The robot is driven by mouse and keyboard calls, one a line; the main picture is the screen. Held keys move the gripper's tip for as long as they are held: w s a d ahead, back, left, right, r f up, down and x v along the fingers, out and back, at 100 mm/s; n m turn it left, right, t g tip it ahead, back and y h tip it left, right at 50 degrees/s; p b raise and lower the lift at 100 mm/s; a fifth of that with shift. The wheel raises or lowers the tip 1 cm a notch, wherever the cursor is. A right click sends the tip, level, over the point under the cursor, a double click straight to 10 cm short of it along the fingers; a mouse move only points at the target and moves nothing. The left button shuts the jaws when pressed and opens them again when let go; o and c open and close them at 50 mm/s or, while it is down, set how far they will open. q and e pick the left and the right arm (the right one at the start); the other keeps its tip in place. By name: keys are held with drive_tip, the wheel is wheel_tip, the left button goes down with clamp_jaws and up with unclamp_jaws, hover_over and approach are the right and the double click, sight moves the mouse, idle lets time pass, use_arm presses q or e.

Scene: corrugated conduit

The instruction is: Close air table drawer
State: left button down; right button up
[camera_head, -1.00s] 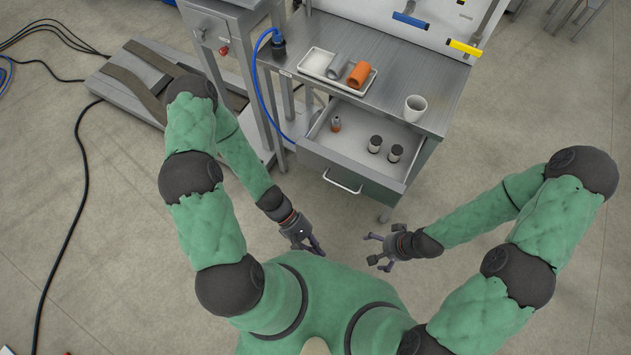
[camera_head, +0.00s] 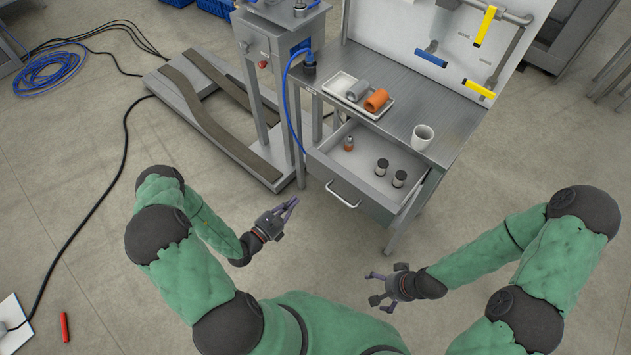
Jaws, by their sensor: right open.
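The drawer (camera_head: 352,172) of the steel air table (camera_head: 440,107) is pulled out toward me, with a bar handle (camera_head: 342,195) on its front. Inside it are a small orange-tipped item (camera_head: 348,143) and two dark-topped jars (camera_head: 390,173). My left gripper (camera_head: 288,208) is in front and to the left of the drawer, apart from the handle, pointing up and to the right. Its fingers look close together, but I cannot tell whether they are shut. My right gripper (camera_head: 374,288) is open and empty, below the drawer in the picture.
On the tabletop stand a white tray (camera_head: 341,83) with a grey and an orange piece, and a white cup (camera_head: 422,137). A blue hose (camera_head: 287,105) hangs at the table's left. A low platform (camera_head: 165,85) lies further left. Floor before the drawer is clear.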

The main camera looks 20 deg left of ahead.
sight(321, 174)
use_arm(q)
drive_tip(key=b+x, duration=0.1)
drive_tip(key=x, duration=1.1)
drive_tip(key=shift+d, duration=0.15)
use_arm(e)
drive_tip(key=shift+f, duration=0.75)
drive_tip(key=shift+d, duration=0.15)
